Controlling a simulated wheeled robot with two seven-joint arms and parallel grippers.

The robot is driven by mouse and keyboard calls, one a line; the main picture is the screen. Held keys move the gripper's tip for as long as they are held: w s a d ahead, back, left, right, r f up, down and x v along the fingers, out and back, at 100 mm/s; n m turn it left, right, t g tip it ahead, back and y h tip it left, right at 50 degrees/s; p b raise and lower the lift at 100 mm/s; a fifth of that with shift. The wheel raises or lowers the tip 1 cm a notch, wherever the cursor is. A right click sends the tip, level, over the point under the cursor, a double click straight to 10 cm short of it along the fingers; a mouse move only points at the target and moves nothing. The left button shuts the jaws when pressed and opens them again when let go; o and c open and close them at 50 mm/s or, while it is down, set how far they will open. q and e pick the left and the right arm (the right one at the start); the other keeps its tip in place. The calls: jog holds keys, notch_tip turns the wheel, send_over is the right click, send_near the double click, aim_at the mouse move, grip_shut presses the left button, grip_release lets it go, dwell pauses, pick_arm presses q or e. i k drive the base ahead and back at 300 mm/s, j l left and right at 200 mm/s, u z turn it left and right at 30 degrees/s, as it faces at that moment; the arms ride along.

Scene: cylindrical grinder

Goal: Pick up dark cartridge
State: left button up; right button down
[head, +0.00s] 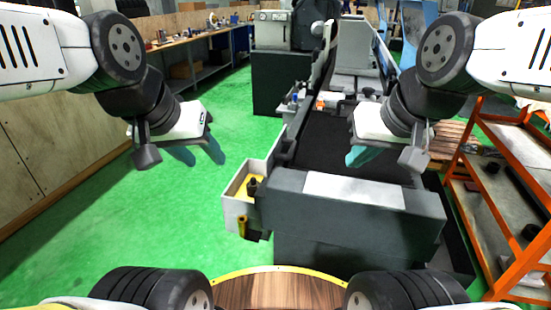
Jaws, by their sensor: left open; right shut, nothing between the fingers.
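A small dark upright piece (252,186), possibly the dark cartridge, stands in a pale box with a yellow inside (236,190) on the left side of the grinder. Other small dark pieces lie on the orange rack, one on its upper shelf (492,168) and one lower down (530,232); I cannot tell which is the cartridge. My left gripper (198,155) is open and empty over the green floor, left of the box. My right gripper (355,157) is shut and empty above the dark bed of the grinder. Neither gripper touches a dark piece.
The grinder's grey front housing (340,205) fills the middle. The orange rack (500,270) stands close on the right. The green floor (150,220) at left is clear.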

aim_at(253, 184)
jog(key=j, duration=0.75)
jog(key=k+j, duration=0.15)
jog(key=j, duration=0.6)
jog(key=i+j, duration=0.6)
jog(key=i, duration=0.15)
jog(key=i+l, duration=0.2)
jog(key=i, duration=0.2)
